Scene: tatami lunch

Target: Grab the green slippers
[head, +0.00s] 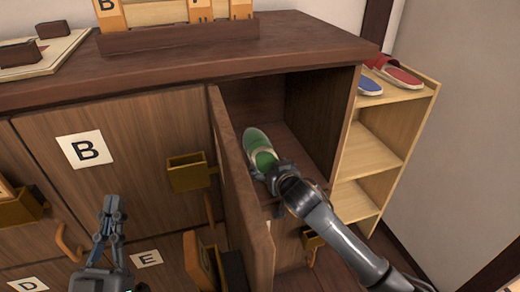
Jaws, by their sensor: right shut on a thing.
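A green slipper (258,142) with a pale sole lies inside the open cubby of the wooden cabinet, near the left of its floor. My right gripper (266,168) reaches into the cubby from the lower right and is shut on the slipper's near end. The arm and wrist hide that end and the fingertips. A second green slipper cannot be made out separately. My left gripper (112,208) is at the lower left, in front of the closed cabinet doors, pointing up. Its fingers look close together, and I cannot tell whether they are open.
The open cubby door (240,195) stands just left of my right gripper. Door B (120,130) is closed, with a brass box holder (190,172). A light wooden shelf (385,155) at right bears red and blue slippers (395,72); its lower levels look empty.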

